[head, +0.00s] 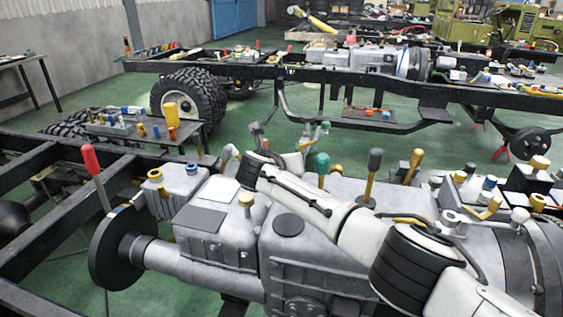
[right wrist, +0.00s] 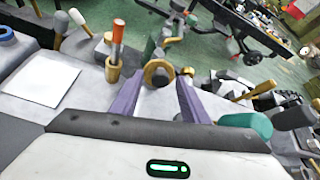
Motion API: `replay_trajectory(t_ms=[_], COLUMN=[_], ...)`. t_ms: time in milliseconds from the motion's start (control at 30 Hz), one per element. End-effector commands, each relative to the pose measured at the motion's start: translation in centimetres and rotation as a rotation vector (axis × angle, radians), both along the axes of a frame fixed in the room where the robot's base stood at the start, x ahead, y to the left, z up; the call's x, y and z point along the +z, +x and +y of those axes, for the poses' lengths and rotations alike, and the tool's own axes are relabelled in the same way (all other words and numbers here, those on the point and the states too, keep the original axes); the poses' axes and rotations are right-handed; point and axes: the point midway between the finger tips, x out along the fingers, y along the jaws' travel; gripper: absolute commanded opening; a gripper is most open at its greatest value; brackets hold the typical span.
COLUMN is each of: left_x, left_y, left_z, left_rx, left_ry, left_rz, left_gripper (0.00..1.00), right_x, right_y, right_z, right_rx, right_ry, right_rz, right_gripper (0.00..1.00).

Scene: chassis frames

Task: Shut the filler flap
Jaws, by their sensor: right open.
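A brass-coloured round fitting (right wrist: 157,73) with a dark centre stands beyond my right gripper's fingertips in the right wrist view. It may be the filler and its flap, but I cannot tell the flap's angle. My right gripper (right wrist: 157,95) is open, its two purple fingers apart with nothing held between them. The fingers point toward the fitting, and I cannot tell whether they touch it. In the head view my right arm reaches across the grey gearbox housing (head: 330,245), and its fingers cannot be made out. My left gripper is not in view.
An orange-red tipped handle (right wrist: 117,45) stands left of the fingers, and a teal knob (right wrist: 246,124) lies to their right. A red-tipped lever (head: 92,165) rises at the left. Several knobbed levers stand on the housing behind my arm.

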Motion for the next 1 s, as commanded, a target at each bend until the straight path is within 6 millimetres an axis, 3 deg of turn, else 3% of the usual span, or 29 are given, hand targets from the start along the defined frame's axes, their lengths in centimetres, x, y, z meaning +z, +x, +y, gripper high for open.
replay_trajectory(t_ms=[100,600,1000], left_x=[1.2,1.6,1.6], left_y=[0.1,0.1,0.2], left_z=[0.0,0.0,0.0], left_rx=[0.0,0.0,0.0], left_ry=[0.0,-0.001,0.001], left_rz=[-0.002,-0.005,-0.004], left_gripper=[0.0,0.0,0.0], right_x=[0.9,3.9,4.2], right_y=[-1.2,-6.6,-7.2], right_z=[0.4,2.5,2.6], right_rx=[0.002,0.0,-0.001], right_ry=[0.001,0.0,0.0], right_rz=[0.0,0.0,0.001], right_gripper=[0.41,0.41,0.4])
